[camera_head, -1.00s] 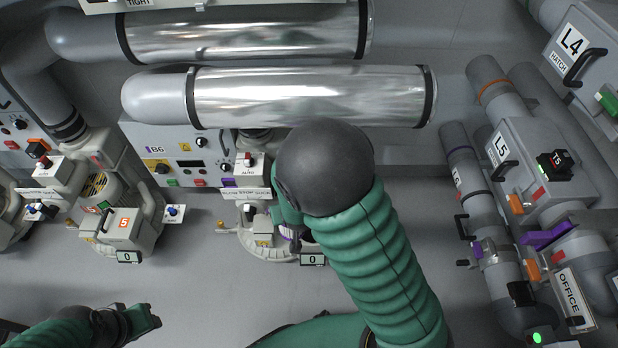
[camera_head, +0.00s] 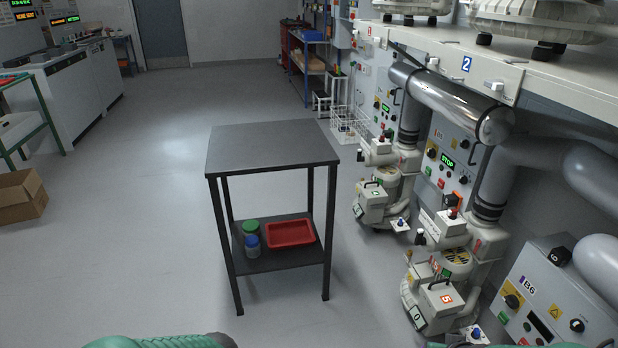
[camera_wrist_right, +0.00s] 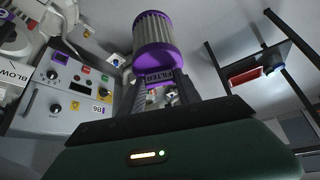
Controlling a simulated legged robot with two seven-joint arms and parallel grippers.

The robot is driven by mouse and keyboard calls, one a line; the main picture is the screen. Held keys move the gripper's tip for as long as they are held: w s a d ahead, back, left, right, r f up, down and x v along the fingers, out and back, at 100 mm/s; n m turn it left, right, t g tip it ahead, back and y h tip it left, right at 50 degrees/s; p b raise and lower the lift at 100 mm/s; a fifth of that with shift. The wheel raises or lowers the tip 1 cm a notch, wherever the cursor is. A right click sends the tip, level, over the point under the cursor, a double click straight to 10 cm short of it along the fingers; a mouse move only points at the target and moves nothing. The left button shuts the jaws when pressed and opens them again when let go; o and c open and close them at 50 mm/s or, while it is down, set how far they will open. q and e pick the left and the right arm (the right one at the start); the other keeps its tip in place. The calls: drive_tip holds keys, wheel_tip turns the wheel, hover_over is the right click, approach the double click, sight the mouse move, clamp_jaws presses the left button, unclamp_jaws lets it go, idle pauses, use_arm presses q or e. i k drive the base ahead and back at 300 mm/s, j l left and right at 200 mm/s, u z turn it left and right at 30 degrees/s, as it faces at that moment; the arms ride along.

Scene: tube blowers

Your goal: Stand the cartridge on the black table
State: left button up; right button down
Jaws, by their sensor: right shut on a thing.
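The black table (camera_head: 272,146) stands in the middle of the head view, with a bare dark top and a lower shelf. Its dark frame also shows at the right of the right wrist view (camera_wrist_right: 258,58). The cartridge (camera_wrist_right: 156,40) is a pleated grey filter with purple end rims, one marked FILTER. My right gripper (camera_wrist_right: 160,88) is shut on the cartridge, which sticks out past the fingertips. The right gripper and the cartridge are out of the head view. My left gripper is not visible; only green sleeve parts show at the bottom edge.
A red tray (camera_head: 291,233) and small jars (camera_head: 251,238) are on the table's lower shelf. Blower machines (camera_head: 440,290) and pipes line the right side. A cardboard box (camera_head: 20,195) is at the left. The floor around the table is mostly clear.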

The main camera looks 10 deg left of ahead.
sight(273, 140)
drive_tip(key=i+u, duration=0.2)
drive_tip(key=u, duration=0.2)
drive_tip(key=i+l+u, duration=0.15)
drive_tip(key=u, duration=0.25)
drive_tip(key=i+l+u, duration=0.15)
drive_tip(key=u, duration=0.25)
drive_tip(key=i+l+u, duration=0.1)
drive_tip(key=u, duration=0.3)
drive_tip(key=i+l+u, duration=0.1)
drive_tip(key=l+u, duration=0.3)
drive_tip(key=j, duration=0.1)
